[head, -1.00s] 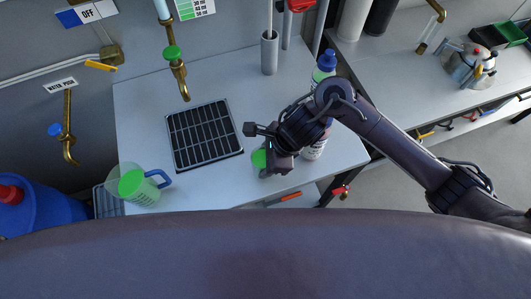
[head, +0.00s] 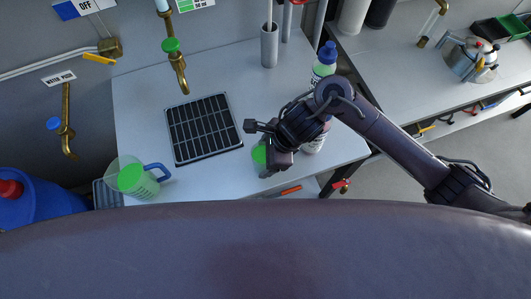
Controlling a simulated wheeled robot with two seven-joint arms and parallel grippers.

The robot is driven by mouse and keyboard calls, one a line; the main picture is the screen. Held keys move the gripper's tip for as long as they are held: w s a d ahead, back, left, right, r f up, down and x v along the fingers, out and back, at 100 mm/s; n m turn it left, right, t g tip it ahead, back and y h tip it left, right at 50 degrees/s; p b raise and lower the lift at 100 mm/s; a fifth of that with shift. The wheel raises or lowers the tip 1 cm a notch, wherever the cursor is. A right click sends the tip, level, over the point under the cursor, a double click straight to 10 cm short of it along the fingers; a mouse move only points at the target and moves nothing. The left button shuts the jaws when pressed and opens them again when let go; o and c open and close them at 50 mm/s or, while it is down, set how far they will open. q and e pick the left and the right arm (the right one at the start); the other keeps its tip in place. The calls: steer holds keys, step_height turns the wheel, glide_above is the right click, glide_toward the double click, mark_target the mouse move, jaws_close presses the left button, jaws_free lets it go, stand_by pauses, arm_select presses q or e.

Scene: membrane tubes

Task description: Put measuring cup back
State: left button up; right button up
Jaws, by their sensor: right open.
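A clear measuring cup (head: 147,189) with a blue handle and a bright green round patch inside stands at the table's front left corner. The handle points right. A clear rounded shape, perhaps part of the cup, shows just left of it. My right gripper (head: 272,160) is open above the front of the table, well to the right of the cup. A small green thing (head: 259,154) shows beside its fingers, partly hidden by them. I cannot tell whether it touches them. My left gripper is not in view.
A dark drying grid (head: 203,128) lies mid-table between cup and gripper. A white bottle with a blue cap (head: 326,58) stands behind my right arm. A grey cylinder (head: 269,46) stands at the back. Brass taps (head: 176,65) overhang the table. A blue container (head: 40,206) is at left.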

steer(key=shift+r+p, duration=0.2)
steer(key=shift+p, duration=0.1)
steer(key=p+v, duration=0.1)
steer(key=v, duration=1.1)
steer(key=shift+f, duration=0.1)
